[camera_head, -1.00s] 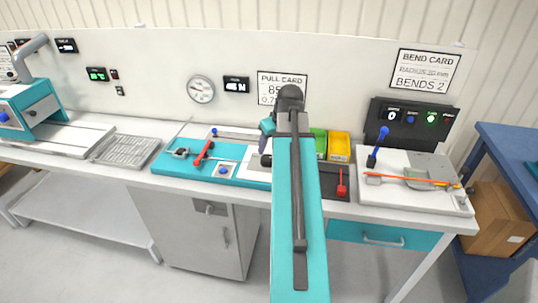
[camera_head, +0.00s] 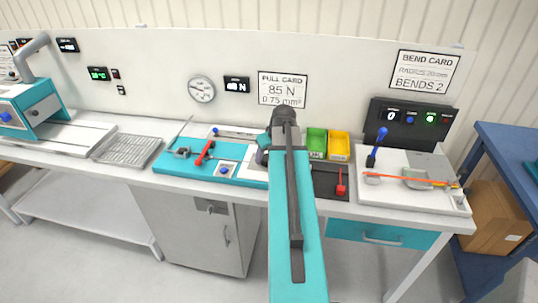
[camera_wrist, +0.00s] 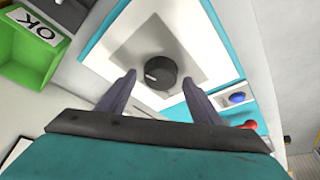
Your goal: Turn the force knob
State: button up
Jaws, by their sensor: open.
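The force knob (camera_wrist: 160,73) is a round black knob with a white mark, on a pale square plate, in the wrist view. My gripper (camera_wrist: 158,82) is open, its two dark fingers on either side of the knob's near side, with gaps showing on both sides. Whether the fingertips are level with the knob or above it I cannot tell. In the head view my arm hides the knob, and my gripper (camera_head: 264,155) shows only partly. The pull card (camera_head: 283,89) on the wall reads 85 N, 0.75 mm².
The teal pull tester (camera_head: 180,167) has a red lever (camera_head: 205,153) and a blue button (camera_head: 224,170), close to my gripper. A green bin (camera_head: 316,141) and a yellow bin (camera_head: 339,145) stand right of my arm. A bending station (camera_head: 412,180) is further right.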

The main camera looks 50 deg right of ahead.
dwell(0.3)
jog(key=c, duration=1.1)
jog(key=shift+o, duration=0.2)
jog(key=shift+f+m+h, duration=0.1)
jog(key=shift+m+h, duration=0.2)
jog(key=shift+m, duration=0.3)
jog(key=shift+w+a+m+h+b, duration=0.15)
jog(key=shift+m+h+b, duration=0.3)
jog(key=shift+m, duration=0.75)
jog(key=m+g+h, duration=0.1)
jog(key=m, duration=0.2)
jog(key=shift+b, duration=0.3)
jog(key=m+g, duration=0.1)
jog(key=m, duration=0.1)
jog(key=m+g+b, duration=0.1)
jog(key=m, duration=0.1)
jog(key=shift+w+m+h, duration=0.2)
jog(key=shift+m+h, duration=0.15)
jog(key=shift+m, duration=0.05)
jog(key=shift+a+m+g+b, duration=0.1)
jog(key=shift+m+g+b, duration=0.3)
jog(key=shift+m, duration=0.8)
